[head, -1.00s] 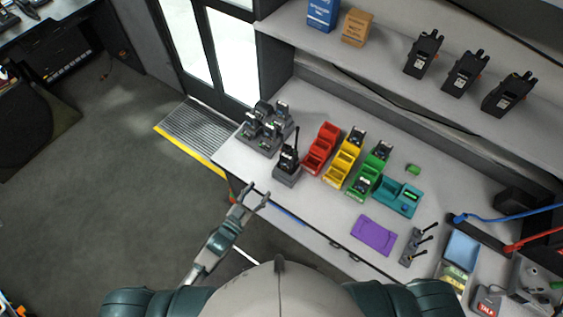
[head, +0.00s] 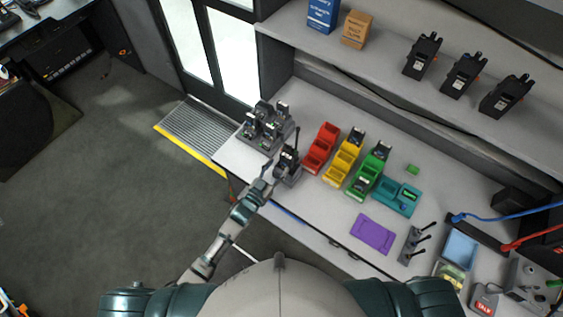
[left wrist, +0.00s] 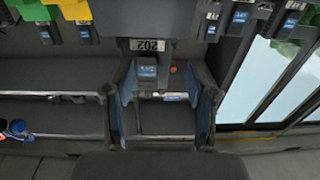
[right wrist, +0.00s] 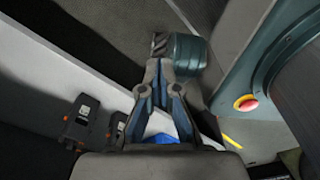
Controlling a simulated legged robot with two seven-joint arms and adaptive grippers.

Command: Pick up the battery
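In the head view a black radio (head: 288,162) with a tall antenna stands in a single charger (head: 287,178) on the counter's left part. My left gripper (head: 268,174) is beside that charger's front left, fingers apart. In the left wrist view a dark block with a blue label (left wrist: 147,70), perhaps a battery, sits under a "202" tag (left wrist: 149,45), between the open fingers (left wrist: 160,100). I see no contact. Other small dark packs stand in the multi-slot charger (head: 264,130). My right gripper (right wrist: 160,85) is seen only in the right wrist view, away from the counter items, with nothing clear in it.
Red (head: 321,148), yellow (head: 343,162) and green (head: 368,177) bins stand right of the radio. A teal tray (head: 398,199) and a purple mat (head: 373,234) lie further right. Several radios stand on the shelf above. The floor left of the counter is clear.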

